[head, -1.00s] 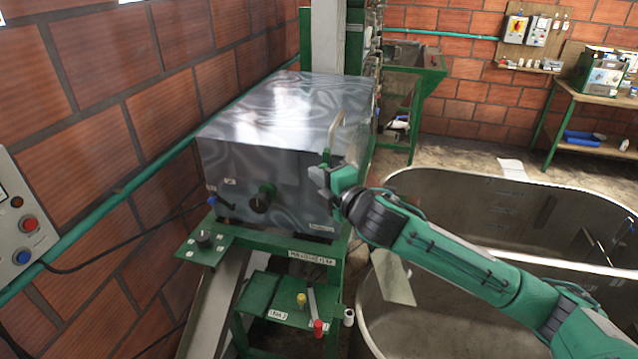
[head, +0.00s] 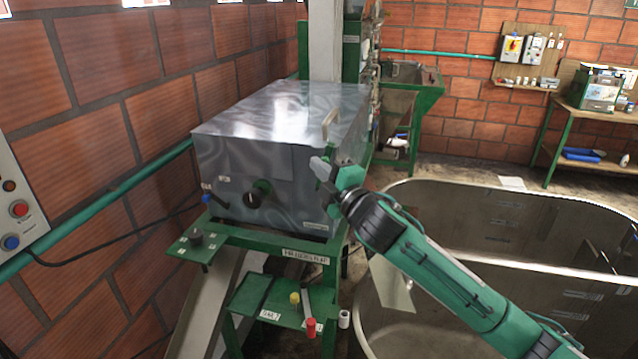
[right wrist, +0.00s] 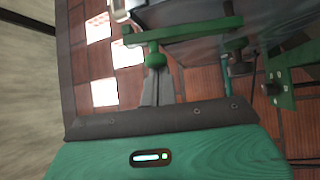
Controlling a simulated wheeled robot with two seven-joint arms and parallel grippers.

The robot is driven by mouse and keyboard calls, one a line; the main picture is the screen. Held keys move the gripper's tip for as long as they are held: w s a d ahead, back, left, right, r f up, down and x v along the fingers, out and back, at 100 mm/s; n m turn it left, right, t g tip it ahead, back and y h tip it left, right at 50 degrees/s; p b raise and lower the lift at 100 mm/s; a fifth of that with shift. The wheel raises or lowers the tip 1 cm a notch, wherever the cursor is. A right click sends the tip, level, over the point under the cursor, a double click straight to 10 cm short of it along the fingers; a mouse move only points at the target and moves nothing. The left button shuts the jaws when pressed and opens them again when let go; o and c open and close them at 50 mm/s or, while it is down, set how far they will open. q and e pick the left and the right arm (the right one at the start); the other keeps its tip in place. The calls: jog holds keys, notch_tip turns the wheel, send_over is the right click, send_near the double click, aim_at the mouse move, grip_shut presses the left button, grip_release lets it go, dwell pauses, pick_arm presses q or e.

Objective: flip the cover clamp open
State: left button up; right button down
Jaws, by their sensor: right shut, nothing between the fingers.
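The grey metal cover (head: 285,105) sits closed on the machine. My right gripper (head: 318,166) is shut and empty, close beside this part at the cover's right front corner. In the right wrist view a green bar (right wrist: 195,31) with a round green piece crosses just beyond the grey fingertips (right wrist: 156,62). I cannot tell whether they touch. My left gripper is not in view.
A large steel tank (head: 470,195) stands to the right, under my right arm. A green control plate (head: 197,243) and a small stand (head: 268,296) with coloured items are below the machine's front. A brick wall (head: 110,130) runs close along the left.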

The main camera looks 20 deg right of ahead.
jog(key=shift+s+d+f+m+t+h+b, duration=0.45)
jog(key=shift+d+m+t+b, duration=0.4)
jog(key=shift+b, duration=1.55)
jog(key=shift+s+d+f+m+t+h+b, duration=0.3)
jog(key=shift+s+d+f+m+t+b, duration=0.55)
jog(key=shift+b, duration=1.55)
jog(key=shift+s+d+f+m+t+h+b, duration=0.1)
jog(key=shift+d+f+m+t+h+b, duration=0.6)
jog(key=shift+b, duration=1.7)
jog(key=shift+a+r+m+y, duration=0.3)
jog(key=shift+m+y, duration=0.05)
jog(key=shift+m, duration=0.05)
